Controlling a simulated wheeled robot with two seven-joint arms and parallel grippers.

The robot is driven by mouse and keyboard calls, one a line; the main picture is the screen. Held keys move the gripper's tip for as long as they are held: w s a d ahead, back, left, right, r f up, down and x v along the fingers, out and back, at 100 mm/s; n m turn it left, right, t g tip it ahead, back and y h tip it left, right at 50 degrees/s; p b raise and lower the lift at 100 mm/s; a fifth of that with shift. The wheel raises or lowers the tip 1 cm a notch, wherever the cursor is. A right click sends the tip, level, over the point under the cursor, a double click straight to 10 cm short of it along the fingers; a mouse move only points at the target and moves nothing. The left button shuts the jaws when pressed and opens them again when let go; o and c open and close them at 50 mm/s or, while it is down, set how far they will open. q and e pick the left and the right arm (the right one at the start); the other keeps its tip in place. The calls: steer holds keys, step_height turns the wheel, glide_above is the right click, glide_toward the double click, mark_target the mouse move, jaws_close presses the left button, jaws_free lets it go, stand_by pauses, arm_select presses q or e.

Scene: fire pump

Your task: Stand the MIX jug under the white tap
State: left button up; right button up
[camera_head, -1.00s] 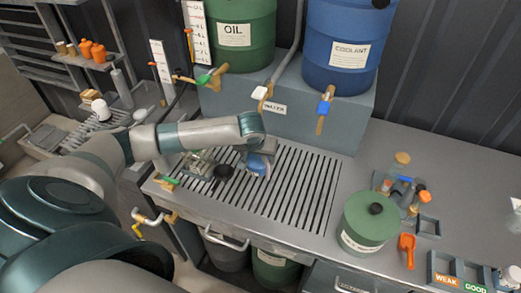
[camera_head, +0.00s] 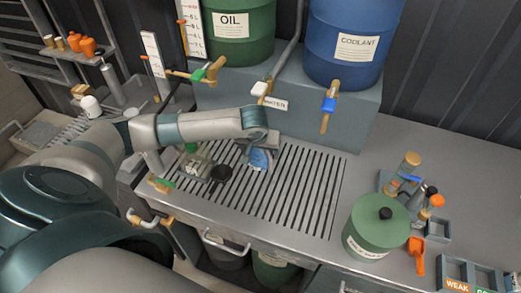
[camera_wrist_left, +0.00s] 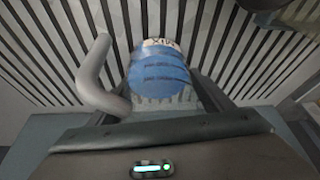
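The blue MIX jug (camera_head: 262,159) is at the upper left part of the slatted grate (camera_head: 300,190), in front of and below the white tap (camera_head: 260,89). In the left wrist view the jug (camera_wrist_left: 160,72) shows its pale MIX label, partly cut by the view, and a grey curved piece at its left that looks like its handle. My left gripper (camera_head: 264,146) is at the jug, which sits between its fingers; it looks shut on it. Whether the jug's base touches the grate is hidden. My right gripper is not in view.
A dark round object (camera_head: 222,173) and a clear container (camera_head: 195,168) stand left of the jug. The green OIL tap (camera_head: 200,73) and blue COOLANT tap (camera_head: 328,105) flank the white one. A green lidded drum (camera_head: 375,228) stands right. The grate's right half is clear.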

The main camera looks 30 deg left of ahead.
arm_select(q)
steer(key=shift+o, duration=0.3)
steer(key=shift+r, duration=0.35)
steer(key=b+v, duration=0.2)
steer(key=v, duration=0.9)
steer(key=shift+s+r, duration=0.3)
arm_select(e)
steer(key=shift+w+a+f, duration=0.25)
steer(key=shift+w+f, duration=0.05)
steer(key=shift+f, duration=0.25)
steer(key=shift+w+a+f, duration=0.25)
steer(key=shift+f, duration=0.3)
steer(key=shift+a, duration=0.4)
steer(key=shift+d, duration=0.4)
